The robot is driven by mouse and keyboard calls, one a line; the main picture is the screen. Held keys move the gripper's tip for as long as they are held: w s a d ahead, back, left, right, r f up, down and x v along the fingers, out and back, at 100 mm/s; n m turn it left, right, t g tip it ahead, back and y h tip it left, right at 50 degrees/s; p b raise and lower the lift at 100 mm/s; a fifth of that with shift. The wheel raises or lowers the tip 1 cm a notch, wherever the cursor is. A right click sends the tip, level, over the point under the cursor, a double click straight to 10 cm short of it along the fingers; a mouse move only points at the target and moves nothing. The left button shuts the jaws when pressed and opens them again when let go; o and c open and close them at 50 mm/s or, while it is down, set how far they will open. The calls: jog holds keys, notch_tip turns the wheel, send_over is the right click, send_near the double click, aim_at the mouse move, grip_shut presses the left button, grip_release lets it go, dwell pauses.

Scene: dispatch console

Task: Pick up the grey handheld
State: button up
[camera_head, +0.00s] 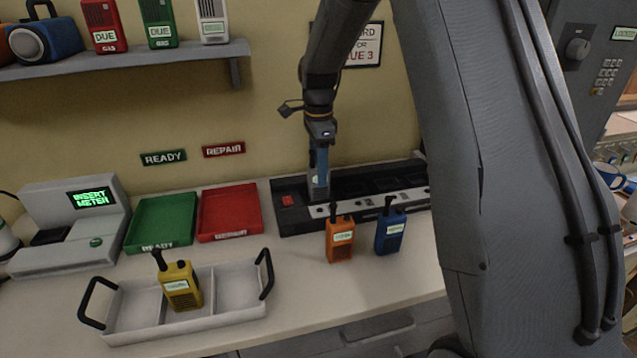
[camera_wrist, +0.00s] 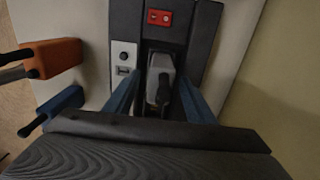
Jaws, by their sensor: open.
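The grey handheld (camera_wrist: 160,64) stands in a slot of the dark charging rack (camera_wrist: 205,45), its black antenna towards the wrist camera. My gripper (camera_wrist: 157,95) is open, with one blue finger on each side of the handheld. I cannot tell whether the fingers touch it. In the head view my gripper (camera_head: 319,180) points down over the left end of the rack (camera_head: 290,222), and the fingers hide most of the handheld.
An orange handheld (camera_head: 341,240) and a blue handheld (camera_head: 391,232) stand just in front of the rack. A yellow handheld (camera_head: 180,287) stands in the white handled tray (camera_head: 238,318). Green (camera_head: 160,224) and red (camera_head: 229,212) trays lie left of the rack.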

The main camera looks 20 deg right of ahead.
grip_shut()
jog(key=shift+r, duration=0.15)
